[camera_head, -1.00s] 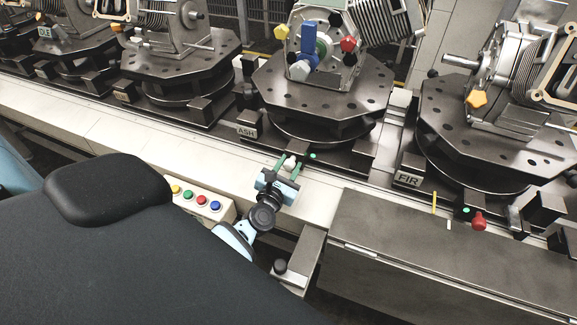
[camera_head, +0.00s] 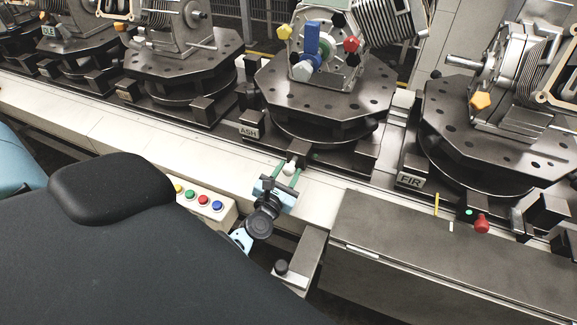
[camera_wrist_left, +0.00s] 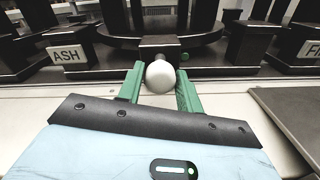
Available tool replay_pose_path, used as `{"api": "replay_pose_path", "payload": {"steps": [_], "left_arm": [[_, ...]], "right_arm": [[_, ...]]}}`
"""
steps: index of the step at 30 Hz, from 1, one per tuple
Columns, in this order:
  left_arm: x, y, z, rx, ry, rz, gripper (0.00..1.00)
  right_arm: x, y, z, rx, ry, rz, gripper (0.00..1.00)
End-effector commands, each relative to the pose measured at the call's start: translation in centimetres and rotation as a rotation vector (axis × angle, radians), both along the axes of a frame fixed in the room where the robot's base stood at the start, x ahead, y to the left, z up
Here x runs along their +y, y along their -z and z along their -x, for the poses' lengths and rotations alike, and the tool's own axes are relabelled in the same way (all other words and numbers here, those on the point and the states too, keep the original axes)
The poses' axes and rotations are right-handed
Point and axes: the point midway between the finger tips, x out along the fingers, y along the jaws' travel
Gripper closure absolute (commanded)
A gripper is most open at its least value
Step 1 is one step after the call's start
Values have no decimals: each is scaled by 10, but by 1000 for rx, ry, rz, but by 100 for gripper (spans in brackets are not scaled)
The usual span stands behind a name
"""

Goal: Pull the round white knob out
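The round white knob (camera_head: 290,166) sits on a short dark stem at the conveyor's front edge, below the ASH fixture. In the left wrist view the knob (camera_wrist_left: 161,76) shows between the two green fingers of my left gripper (camera_wrist_left: 161,88). In the head view my left gripper (camera_head: 287,174) points at the fixture, with one finger on each side of the knob. The fingers stand apart; I cannot tell whether they touch the knob. My right gripper is not in view.
The ASH label (camera_head: 249,132) and its dark turntable (camera_head: 325,95) are behind the knob. A button box (camera_head: 205,204) is left of my gripper. A dark cover plate (camera_head: 420,240) and a red knob (camera_head: 482,224) are to the right.

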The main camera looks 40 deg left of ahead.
Motion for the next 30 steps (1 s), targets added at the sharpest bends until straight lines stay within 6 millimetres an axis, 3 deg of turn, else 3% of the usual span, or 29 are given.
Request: {"api": "replay_pose_path", "payload": {"steps": [1,3,14,30], "left_arm": [[0,1,0,1,1,0,57],[0,0,0,0,0,0,48],[-1,0,4,0,1,0,48],[-17,1,71,1,1,-1,48]], "right_arm": [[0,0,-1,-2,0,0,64],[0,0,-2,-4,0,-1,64],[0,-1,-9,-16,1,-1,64],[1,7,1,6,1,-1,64]]}}
